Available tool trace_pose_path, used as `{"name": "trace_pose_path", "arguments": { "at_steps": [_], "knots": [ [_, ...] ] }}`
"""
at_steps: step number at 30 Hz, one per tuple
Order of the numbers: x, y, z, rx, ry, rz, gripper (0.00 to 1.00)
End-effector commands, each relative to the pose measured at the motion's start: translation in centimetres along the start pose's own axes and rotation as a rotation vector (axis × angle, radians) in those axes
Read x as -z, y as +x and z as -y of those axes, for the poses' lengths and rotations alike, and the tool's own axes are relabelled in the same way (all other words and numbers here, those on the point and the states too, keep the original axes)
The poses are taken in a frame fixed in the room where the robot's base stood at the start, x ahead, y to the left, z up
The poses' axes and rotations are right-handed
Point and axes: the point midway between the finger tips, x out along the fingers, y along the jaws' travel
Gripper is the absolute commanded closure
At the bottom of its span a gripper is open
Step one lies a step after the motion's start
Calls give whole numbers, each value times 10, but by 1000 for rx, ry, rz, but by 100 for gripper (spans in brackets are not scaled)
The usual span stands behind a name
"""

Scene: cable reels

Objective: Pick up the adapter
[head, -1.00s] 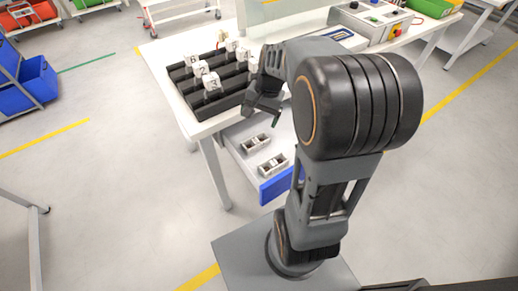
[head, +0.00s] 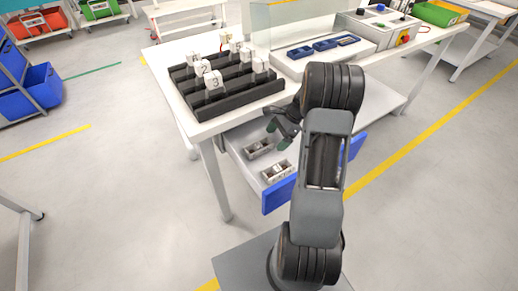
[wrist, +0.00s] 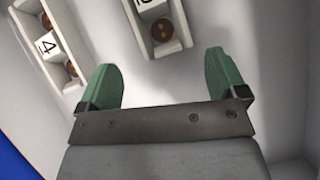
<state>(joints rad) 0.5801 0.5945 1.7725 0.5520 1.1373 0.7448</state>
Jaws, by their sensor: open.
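My gripper (head: 279,133) has green fingertips and is open over the pulled-out drawer of the white table. In the wrist view its fingers (wrist: 162,78) are apart with nothing between them. Two pale holders lie in the drawer, a rear one (head: 259,148) and a front one (head: 277,172). In the wrist view, one pale holder (wrist: 181,22) with a brown round piece and a partly cut-off white label lies ahead of the fingertips. The other holder (wrist: 36,52), with a white block marked 4, lies to the left. I cannot tell which piece is the adapter.
The drawer's blue front (head: 278,196) stands out from the table. On the tabletop, a black rack (head: 238,99) holds several white numbered blocks (head: 213,79). A clear panel (head: 275,27) and a tray of blue parts (head: 313,49) stand to its right. The drawer floor around the holders is clear.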

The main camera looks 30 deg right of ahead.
Motion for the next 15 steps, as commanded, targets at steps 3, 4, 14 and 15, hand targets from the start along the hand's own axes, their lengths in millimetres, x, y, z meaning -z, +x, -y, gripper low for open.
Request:
{"name": "trace_pose_path", "arguments": {
  "at_steps": [3,4,14,15],
  "knots": [
    [-9,5,0,0,-1,-2,9],
    [-10,6,0,0,-1,-2,9],
    [-39,25,0,-2,-5,-1,9],
    [-44,28,0,-2,-4,-1,9]
  ]
}}
